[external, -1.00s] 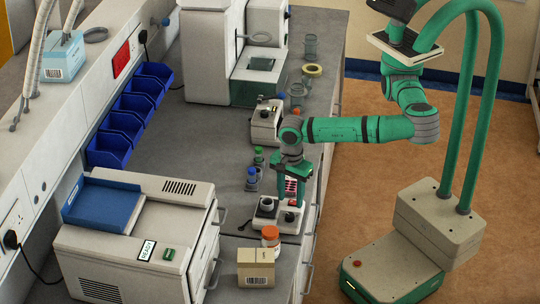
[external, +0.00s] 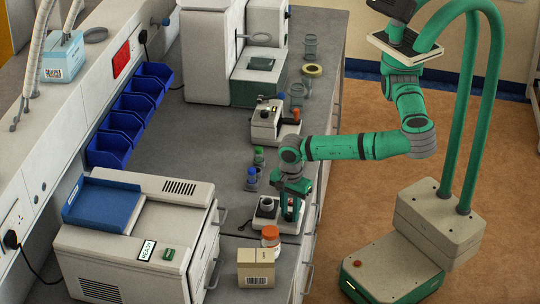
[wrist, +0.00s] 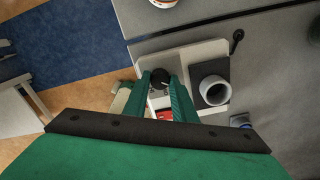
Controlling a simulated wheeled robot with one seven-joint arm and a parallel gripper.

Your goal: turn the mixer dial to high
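The mixer (external: 289,228) is a small pale device near the bench's right edge in the external view. In the wrist view its pale body (wrist: 215,50) carries a grey cup (wrist: 214,91) on a dark plate and a small red display (wrist: 164,115). Its round black dial (wrist: 160,77) has a light mark whose setting I cannot read. My gripper (external: 290,215) is lowered over the mixer. In the wrist view its green fingers (wrist: 160,88) are apart, one on each side of the dial; contact is hard to make out. The external view hides the dial.
An orange-lidded jar (external: 270,237) and a cardboard box (external: 256,268) stand in front of the mixer. Blue-capped (external: 252,178) and green-capped (external: 259,157) bottles stand behind it. Another small device (external: 274,122) is farther back. The bench middle (external: 205,135) is clear.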

